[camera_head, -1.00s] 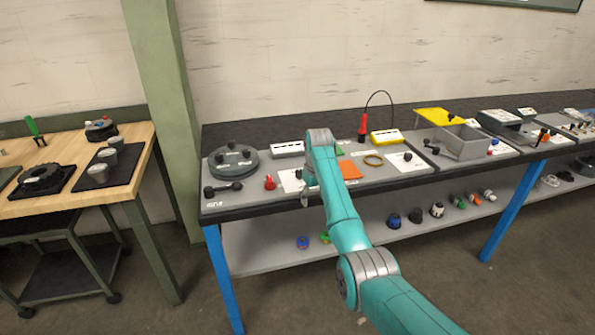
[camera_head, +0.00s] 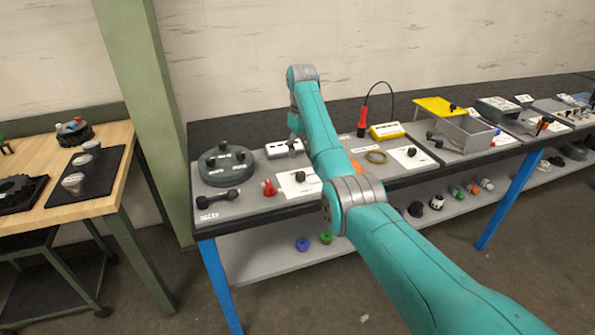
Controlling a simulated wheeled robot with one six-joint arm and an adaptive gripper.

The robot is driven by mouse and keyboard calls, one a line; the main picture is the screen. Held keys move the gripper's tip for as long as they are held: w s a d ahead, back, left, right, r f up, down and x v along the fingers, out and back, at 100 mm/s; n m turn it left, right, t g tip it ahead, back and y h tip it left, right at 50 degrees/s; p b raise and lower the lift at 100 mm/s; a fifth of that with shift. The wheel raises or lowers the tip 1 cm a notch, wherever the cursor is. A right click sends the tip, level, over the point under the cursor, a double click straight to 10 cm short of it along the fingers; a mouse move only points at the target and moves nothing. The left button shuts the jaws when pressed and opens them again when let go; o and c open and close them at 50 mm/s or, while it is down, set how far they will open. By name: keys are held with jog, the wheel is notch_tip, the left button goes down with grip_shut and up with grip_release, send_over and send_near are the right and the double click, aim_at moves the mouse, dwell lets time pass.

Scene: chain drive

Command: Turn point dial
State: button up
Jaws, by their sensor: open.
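A white plate with a black knob (camera_head: 299,179) lies at the front of the long bench, and a similar white plate with a black knob (camera_head: 412,155) lies farther right. I cannot tell which of them is the point dial, as their markings are too small to read. My gripper (camera_head: 293,149) hangs from the end of my teal arm, above and behind the nearer plate, in front of a white box (camera_head: 281,149). It is open, holds nothing that I can see, and looks small and partly blurred into the box behind it.
A round grey part with black knobs (camera_head: 225,160), a black dumbbell-shaped piece (camera_head: 217,198) and a red piece (camera_head: 268,187) sit to the left. My arm hides the bench middle.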

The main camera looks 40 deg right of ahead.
aim_at(301, 173)
notch_tip(301, 173, down, 10)
jog(key=shift+r, duration=0.1)
dwell(0.4)
jog(key=c, duration=1.2)
